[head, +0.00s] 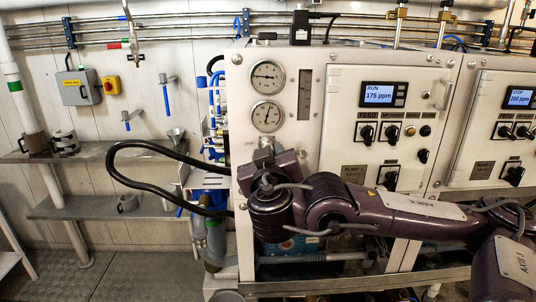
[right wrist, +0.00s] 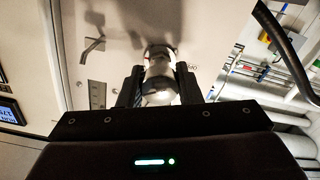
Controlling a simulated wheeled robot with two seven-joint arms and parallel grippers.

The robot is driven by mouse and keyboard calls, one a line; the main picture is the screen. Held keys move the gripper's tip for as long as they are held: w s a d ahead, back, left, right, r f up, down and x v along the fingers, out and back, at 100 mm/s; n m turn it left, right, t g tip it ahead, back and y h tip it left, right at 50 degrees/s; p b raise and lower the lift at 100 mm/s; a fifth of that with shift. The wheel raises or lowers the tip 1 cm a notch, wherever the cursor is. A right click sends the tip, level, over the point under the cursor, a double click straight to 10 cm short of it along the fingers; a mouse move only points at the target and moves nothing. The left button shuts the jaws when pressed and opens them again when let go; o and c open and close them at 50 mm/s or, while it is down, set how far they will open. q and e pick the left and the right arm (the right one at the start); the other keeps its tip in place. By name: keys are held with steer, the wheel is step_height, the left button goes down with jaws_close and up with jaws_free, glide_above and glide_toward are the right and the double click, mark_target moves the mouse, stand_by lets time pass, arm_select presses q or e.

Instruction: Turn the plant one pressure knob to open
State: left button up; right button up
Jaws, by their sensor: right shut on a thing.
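The plant one panel (head: 340,110) fills the middle of the head view, with a "PLANT 1" plate (head: 353,173) and a lit display (head: 378,94) reading RUN 175 ppm. The pressure knob (right wrist: 160,72) is a pale, rounded metal piece with a small red mark, standing out from the panel in the right wrist view. My right gripper (right wrist: 160,88) is shut on it, one dark finger on each side. In the head view my right arm comes in from the right, and its wrist covers most of the knob area below the gauges. My left gripper is not in view.
Two round gauges, upper (head: 267,77) and lower (head: 267,116), sit just above my right wrist. A black hose (head: 125,158) loops out left of the panel. A second panel with a STOP display (head: 519,96) stands at right. Shelves (head: 110,150) line the left wall.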

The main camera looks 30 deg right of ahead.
steer(key=shift+f+n+b, duration=0.1)
steer(key=shift+n+b, duration=0.35)
steer(key=shift+n, duration=0.85)
steer(key=n, duration=0.2)
steer(key=shift+n+b, duration=0.35)
steer(key=shift+n, duration=0.05)
steer(key=n, duration=0.2)
steer(key=shift+n, duration=0.3)
steer(key=n+b, duration=0.1)
steer(key=n, duration=0.2)
steer(key=shift+n, duration=0.4)
steer(key=n, duration=0.3)
steer(key=shift+n, duration=0.3)
steer(key=n, duration=0.2)
steer(key=shift+n, duration=0.3)
steer(key=n+p, duration=0.1)
steer(key=n, duration=0.5)
steer(key=shift+r, duration=0.2)
steer(key=n, duration=0.4)
steer(key=shift+p, duration=0.4)
steer(key=n+p, duration=0.1)
steer(key=n, duration=0.2)
steer(key=shift+n, duration=0.3)
steer(key=n, duration=0.3)
steer(key=shift+n+p, duration=0.3)
steer(key=shift+p, duration=0.1)
steer(key=shift+n+p, duration=0.45)
steer(key=shift+n, duration=1.35)
